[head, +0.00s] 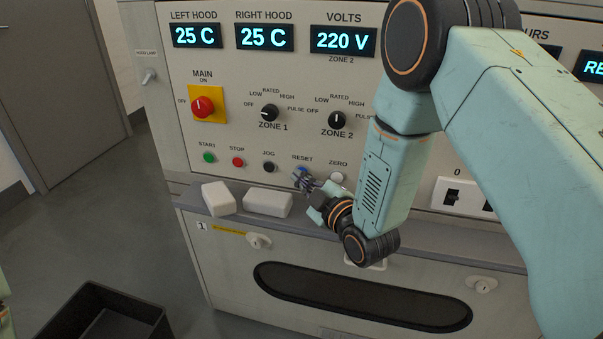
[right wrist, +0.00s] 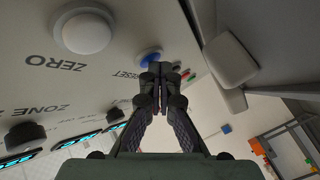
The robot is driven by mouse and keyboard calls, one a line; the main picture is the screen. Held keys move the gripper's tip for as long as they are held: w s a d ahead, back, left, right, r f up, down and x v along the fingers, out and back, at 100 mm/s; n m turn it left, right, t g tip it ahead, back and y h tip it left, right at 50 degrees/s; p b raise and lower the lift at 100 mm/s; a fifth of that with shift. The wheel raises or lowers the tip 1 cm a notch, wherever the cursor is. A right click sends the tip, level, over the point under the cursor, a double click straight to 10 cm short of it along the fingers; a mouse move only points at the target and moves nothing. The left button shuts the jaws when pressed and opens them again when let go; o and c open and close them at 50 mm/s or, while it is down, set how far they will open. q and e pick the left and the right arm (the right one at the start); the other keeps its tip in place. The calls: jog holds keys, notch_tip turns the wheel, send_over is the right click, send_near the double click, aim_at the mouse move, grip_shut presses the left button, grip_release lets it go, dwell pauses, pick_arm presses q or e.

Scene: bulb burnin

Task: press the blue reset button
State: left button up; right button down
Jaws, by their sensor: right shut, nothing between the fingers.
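The blue reset button (head: 302,171) sits on the panel under the RESET label, between the black JOG button and the white ZERO button. My right gripper (head: 302,182) is right at it in the head view and partly covers it. In the right wrist view the blue button (right wrist: 149,57) shows just beyond the shut, empty fingertips (right wrist: 160,72). I cannot tell whether the fingertips touch it. My left gripper is not in view.
The white ZERO button (head: 337,177) is close to my right gripper. The black JOG button (head: 269,167) is on its other side. Two white blocks (head: 217,198) (head: 267,204) lie on the ledge below. A black bin (head: 100,312) stands on the floor at lower left.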

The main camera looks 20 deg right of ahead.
jog(key=shift+s+a, duration=0.45)
jog(key=shift+s, duration=0.25)
jog(key=s+a, duration=0.1)
jog(key=s, duration=0.1)
jog(key=s+a+p, duration=0.1)
jog(key=s, duration=0.1)
jog(key=shift+a, duration=0.4)
jog(key=shift+s, duration=0.1)
dwell(0.6)
